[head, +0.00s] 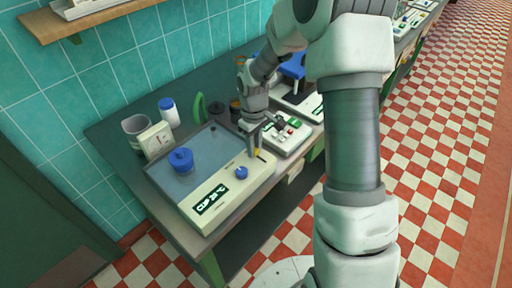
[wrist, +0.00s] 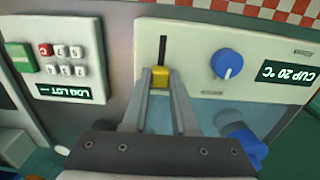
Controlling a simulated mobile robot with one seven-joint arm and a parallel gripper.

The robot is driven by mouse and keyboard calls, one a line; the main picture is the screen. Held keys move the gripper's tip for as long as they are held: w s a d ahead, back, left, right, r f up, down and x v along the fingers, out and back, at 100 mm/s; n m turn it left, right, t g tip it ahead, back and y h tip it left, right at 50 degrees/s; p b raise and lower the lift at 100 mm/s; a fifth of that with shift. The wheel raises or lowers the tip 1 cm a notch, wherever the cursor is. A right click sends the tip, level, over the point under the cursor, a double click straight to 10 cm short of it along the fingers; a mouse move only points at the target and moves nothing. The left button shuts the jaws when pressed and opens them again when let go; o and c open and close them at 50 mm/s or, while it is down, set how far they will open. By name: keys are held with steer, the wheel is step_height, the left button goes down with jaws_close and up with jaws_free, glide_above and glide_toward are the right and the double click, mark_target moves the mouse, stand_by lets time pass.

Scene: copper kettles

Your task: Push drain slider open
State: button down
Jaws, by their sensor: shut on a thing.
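The drain slider is a small yellow block (wrist: 160,77) on the cream panel of the bath unit (wrist: 280,30). A dark narrow slot (wrist: 163,48) runs from it toward the panel's outer edge in the wrist view. My gripper (wrist: 159,74) is shut on the slider, with one finger on each side of it. In the head view my gripper (head: 256,150) reaches down onto the right end of the unit (head: 190,212). There the yellow slider (head: 258,153) shows only as a small patch at the fingertips.
A blue knob (wrist: 227,63) sits beside the slider, near a "CUP 20 °C" display (wrist: 294,75). A keypad unit (wrist: 62,60) stands on the other side. A blue-lidded item (head: 181,160) is in the bath.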

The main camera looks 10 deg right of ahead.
steer(key=c, duration=0.7)
jaws_free()
steer(key=shift+w+a, duration=0.1)
steer(key=shift+w, duration=0.05)
steer(key=shift+r, duration=0.1)
step_height(320, 180, up, 17)
steer(key=shift+r+p, duration=0.15)
steer(key=shift+p, duration=0.25)
steer(key=s+r+m+t, duration=0.2)
steer(key=s+r, duration=0.1)
steer(key=s, duration=0.4)
steer(key=s+d+r+m+t, duration=0.1)
steer(key=s+r+m, duration=0.1)
steer(key=s, duration=0.6)
steer(key=s+d+r+m+t, duration=0.1)
steer(key=s+r+m+t, duration=0.1)
steer(key=s, duration=0.6)
steer(key=shift+s+d+r+m+t, duration=0.15)
steer(key=shift+r+m, duration=0.15)
steer(key=shift+r, duration=0.15)
steer(key=shift+s+r+m+t, duration=0.1)
steer(key=shift+r+m+t, duration=0.05)
steer(key=shift+r+m, duration=0.2)
